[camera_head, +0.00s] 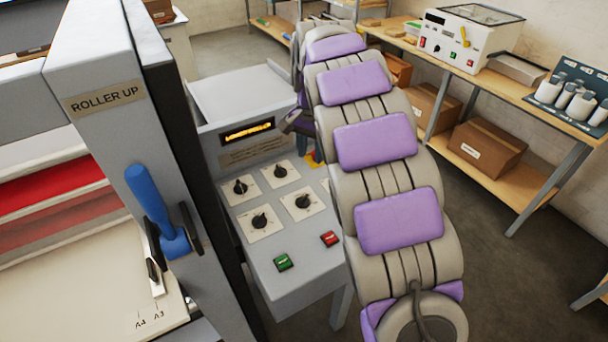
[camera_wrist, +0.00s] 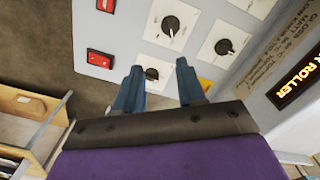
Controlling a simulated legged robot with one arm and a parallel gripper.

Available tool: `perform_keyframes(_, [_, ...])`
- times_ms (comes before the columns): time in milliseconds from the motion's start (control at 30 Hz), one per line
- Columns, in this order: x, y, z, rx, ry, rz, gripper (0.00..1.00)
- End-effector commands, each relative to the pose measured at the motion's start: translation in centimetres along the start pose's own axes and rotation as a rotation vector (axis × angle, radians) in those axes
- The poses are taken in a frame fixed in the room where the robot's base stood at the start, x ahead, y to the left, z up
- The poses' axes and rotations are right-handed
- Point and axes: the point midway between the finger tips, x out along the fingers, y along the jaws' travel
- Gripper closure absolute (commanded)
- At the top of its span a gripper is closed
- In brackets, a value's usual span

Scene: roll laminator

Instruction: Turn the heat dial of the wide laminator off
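The wide laminator's grey control panel (camera_head: 262,262) stands left of my arm, with several black dials on white plates. Dials show at upper left (camera_head: 240,187), upper middle (camera_head: 280,171), lower left (camera_head: 260,221) and lower right (camera_head: 303,202); my arm covers part of the panel. Their labels are too small to read, so I cannot tell which is heat. In the wrist view my gripper (camera_wrist: 158,67) is open, its two blue-grey fingers apart. One dial (camera_wrist: 152,74) appears between the fingertips; contact is unclear. Two other dials (camera_wrist: 171,25) (camera_wrist: 225,46) lie beyond. My fingertips are hidden in the head view.
A green button (camera_head: 283,262) and red button (camera_head: 330,239) sit at the panel's front edge. A lit display (camera_head: 248,131) is behind the dials. The blue roller lever (camera_head: 155,212) stands left. A bench (camera_head: 500,80) with a small white machine (camera_head: 465,40) is at right.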

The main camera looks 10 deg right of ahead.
Motion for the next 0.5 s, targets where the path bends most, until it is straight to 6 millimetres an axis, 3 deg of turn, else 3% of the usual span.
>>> perform_keyframes(267, [1.1,-2.1,0.6,0.008,0.011,0.003,0.61])
perform_keyframes(500, [5.5,-1.3,-0.3,0.008,0.002,-0.001,0.61])
